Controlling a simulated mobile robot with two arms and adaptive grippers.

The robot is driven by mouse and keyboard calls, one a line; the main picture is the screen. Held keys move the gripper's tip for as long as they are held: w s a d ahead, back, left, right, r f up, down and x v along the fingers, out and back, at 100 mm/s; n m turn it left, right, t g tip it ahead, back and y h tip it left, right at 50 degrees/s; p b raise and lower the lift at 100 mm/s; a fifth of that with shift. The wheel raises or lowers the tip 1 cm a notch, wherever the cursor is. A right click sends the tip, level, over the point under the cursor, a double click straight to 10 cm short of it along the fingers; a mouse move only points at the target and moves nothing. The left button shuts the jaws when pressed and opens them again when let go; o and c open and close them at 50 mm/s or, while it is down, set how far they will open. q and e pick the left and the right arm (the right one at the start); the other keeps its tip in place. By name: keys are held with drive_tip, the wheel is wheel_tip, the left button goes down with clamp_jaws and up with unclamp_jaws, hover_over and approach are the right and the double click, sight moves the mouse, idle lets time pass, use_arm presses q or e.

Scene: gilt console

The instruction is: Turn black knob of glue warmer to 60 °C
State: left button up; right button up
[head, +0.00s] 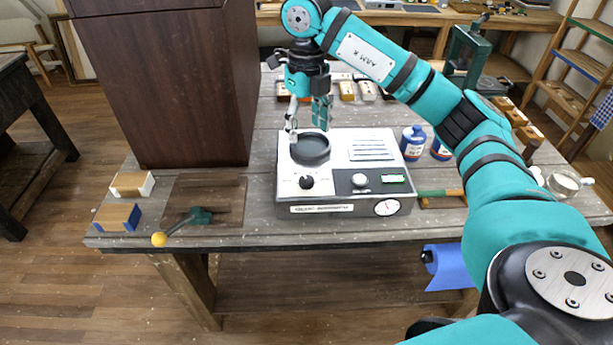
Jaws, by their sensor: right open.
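The glue warmer (343,172) is a white and dark grey box on the workbench. It has a round dark well (310,149) on top at the left. Its black knob (306,182) sits on the front left of the panel, with small scale marks around it that are too small to read. A pale knob, a green-lit switch and a round gauge (387,207) sit to the right. My right gripper (306,133) points down, open and empty, above the back left of the warmer, behind the black knob and apart from it. My left gripper is not in view.
A tall dark wooden cabinet (165,85) stands left of the warmer. Blue bottles (413,142) stand to its right. Small blocks line the back.

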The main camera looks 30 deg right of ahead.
sight(307, 179)
wheel_tip(307, 179, down, 13)
drive_tip(key=p, duration=0.3)
drive_tip(key=shift+f+p, duration=0.15)
drive_tip(key=shift+p, duration=0.25)
drive_tip(key=shift+f, duration=0.7)
drive_tip(key=c, duration=1.1)
drive_tip(key=shift+c, duration=0.2)
